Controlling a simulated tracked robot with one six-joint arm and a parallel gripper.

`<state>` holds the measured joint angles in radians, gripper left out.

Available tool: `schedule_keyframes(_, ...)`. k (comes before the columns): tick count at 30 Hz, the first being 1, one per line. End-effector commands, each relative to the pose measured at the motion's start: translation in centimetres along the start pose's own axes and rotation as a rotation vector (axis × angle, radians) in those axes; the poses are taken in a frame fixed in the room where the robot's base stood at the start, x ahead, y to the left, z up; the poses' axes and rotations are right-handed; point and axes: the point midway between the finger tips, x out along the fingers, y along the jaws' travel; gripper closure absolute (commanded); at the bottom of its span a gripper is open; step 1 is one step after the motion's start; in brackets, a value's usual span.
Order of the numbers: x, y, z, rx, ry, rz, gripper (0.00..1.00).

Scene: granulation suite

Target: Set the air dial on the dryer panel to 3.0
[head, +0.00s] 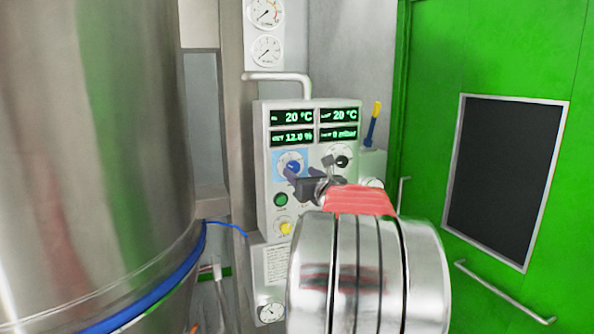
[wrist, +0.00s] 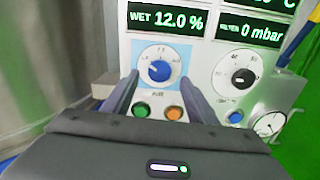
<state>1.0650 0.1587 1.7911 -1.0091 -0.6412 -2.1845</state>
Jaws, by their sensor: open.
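The dryer panel (head: 264,150) is a pale box with green displays. Its air dial is a blue knob on a light-blue plate, at the panel's left in the head view (head: 293,166) and upper middle in the wrist view (wrist: 158,71). "AIR" is printed below it. The knob's white mark seems to point left or up-left; the scale numbers are too small to read surely. My gripper (head: 309,174) is open before the panel. In the wrist view its two fingers (wrist: 160,80) stand either side of the dial, apparently short of it, with nothing between them.
A black-knobbed dial (wrist: 241,77) sits right of the air dial. A green button (wrist: 141,111) and an orange one (wrist: 174,113) are below. A round gauge (wrist: 268,124) is at lower right. A large steel vessel (head: 95,140) stands left, a green door (head: 430,120) right.

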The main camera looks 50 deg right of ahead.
Motion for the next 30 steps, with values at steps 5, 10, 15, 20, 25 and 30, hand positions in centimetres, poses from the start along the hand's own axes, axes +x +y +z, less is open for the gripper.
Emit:
schedule_keyframes(5, 2.5, 0.0, 0.0, 0.000, 0.000, 0.000, 0.47)
schedule_keyframes(10, 4.1, 0.0, 0.0, 0.000, 0.000, 0.000, 0.47)
schedule_keyframes(15, 4.7, -0.1, 0.0, 0.000, 0.000, -0.001, 0.47)
schedule_keyframes(20, 4.8, -0.1, 0.0, 0.001, 0.000, -0.002, 0.47)
schedule_keyframes(25, 4.7, -0.1, 0.0, 0.001, -0.001, -0.002, 0.53)
schedule_keyframes(30, 4.7, -0.2, 0.0, 0.000, -0.001, -0.002, 0.65)
